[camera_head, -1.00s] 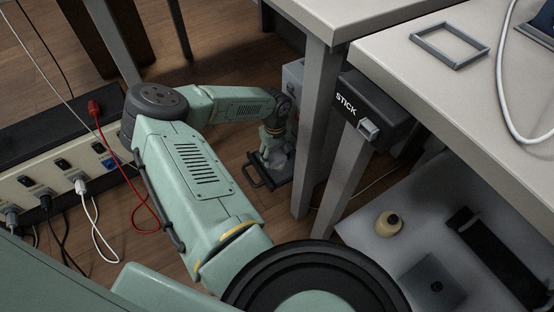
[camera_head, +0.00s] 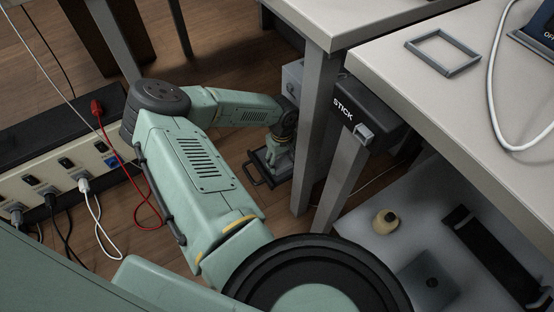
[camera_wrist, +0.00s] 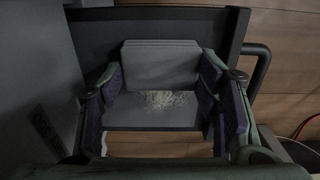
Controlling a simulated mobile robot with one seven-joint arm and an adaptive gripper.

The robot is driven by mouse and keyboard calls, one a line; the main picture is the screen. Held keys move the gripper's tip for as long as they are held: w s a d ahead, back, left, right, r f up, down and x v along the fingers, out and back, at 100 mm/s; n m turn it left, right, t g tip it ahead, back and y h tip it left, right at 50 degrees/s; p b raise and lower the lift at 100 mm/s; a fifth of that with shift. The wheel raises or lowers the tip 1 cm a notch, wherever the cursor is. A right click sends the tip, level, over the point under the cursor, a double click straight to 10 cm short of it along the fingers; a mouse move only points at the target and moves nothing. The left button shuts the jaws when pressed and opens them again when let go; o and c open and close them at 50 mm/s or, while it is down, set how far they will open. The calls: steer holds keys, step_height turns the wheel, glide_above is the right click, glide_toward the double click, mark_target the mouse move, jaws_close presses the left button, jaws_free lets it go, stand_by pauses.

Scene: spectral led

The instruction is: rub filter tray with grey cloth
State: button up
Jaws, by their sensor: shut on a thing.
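The filter tray (camera_head: 258,166) is a dark tray with a bar handle, low near the floor beside a table leg. In the wrist view its dark frame (camera_wrist: 90,40) and side handle show, with pale crumbly dust (camera_wrist: 168,98) on the grey surface. The grey cloth (camera_wrist: 160,62) looks like a folded pad between my fingers, just behind the dust. My gripper (camera_wrist: 162,90) is shut on it, pointing down over the tray; it also shows in the head view (camera_head: 278,158). I cannot tell whether the cloth touches the tray.
A grey unit (camera_head: 292,78) stands behind the tray, and a table leg (camera_head: 314,140) is close on the right. A power strip (camera_head: 62,170) with cables lies at left. A black box marked STICK (camera_head: 368,108) hangs under the right table. Wooden floor (camera_head: 215,50) is open behind the arm.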

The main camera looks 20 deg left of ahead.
steer(key=w+a, duration=0.1)
steer(key=w+a+b, duration=0.1)
steer(key=shift+a+f, duration=0.15)
steer(key=shift+a, duration=0.2)
steer(key=shift+w+a, duration=0.35)
steer(key=shift+a, duration=0.2)
stand_by(0.5)
steer(key=shift+w+a+r, duration=0.25)
steer(key=shift+w+a, duration=0.25)
